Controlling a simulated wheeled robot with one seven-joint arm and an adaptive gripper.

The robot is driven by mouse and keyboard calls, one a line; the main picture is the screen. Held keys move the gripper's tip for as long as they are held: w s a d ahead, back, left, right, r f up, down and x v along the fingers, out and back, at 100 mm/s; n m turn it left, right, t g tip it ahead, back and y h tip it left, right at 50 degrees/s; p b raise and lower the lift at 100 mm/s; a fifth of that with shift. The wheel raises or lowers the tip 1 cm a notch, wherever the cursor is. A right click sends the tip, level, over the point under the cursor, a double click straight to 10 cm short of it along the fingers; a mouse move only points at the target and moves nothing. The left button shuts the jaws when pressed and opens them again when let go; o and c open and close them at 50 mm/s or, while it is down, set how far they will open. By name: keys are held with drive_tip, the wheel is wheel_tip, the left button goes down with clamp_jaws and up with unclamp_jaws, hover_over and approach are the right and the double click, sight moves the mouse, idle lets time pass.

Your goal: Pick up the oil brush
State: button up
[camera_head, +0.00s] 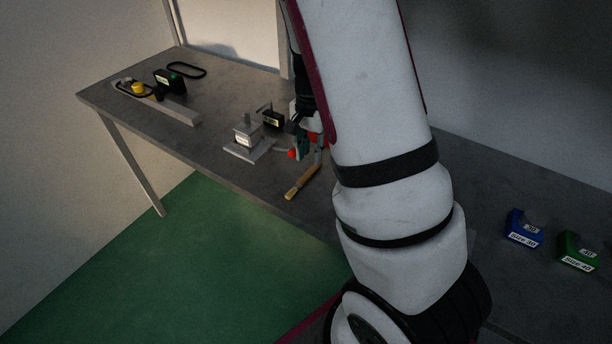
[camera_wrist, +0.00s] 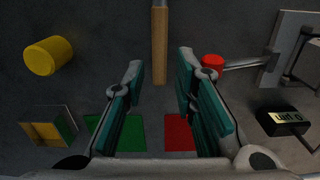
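The oil brush lies on the grey bench near its front edge. Its wooden handle (camera_head: 303,182) points toward that edge in the head view. In the wrist view the handle (camera_wrist: 160,45) runs down from the top edge, and its end lies between my fingertips in the picture. My gripper (camera_wrist: 160,62) is open, with its teal pads apart and a gap on each side of the handle. In the head view my gripper (camera_head: 309,146) is just above the bench beside the brush, partly hidden by my arm. The brush's other end is not clearly visible.
A small press (camera_head: 246,140) with a red-knobbed lever (camera_wrist: 212,60) stands close by. Green (camera_wrist: 118,132) and red (camera_wrist: 179,133) patches and a yellow cylinder (camera_wrist: 48,56) show in the wrist view. Blue (camera_head: 523,230) and green (camera_head: 578,250) blocks sit at right.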

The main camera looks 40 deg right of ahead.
sight(311, 169)
drive_tip(key=shift+d+f, duration=0.15)
drive_tip(key=shift+f, duration=1.3)
drive_tip(key=shift+d+f, duration=0.1)
drive_tip(key=shift+f, duration=1.3)
clamp_jaws()
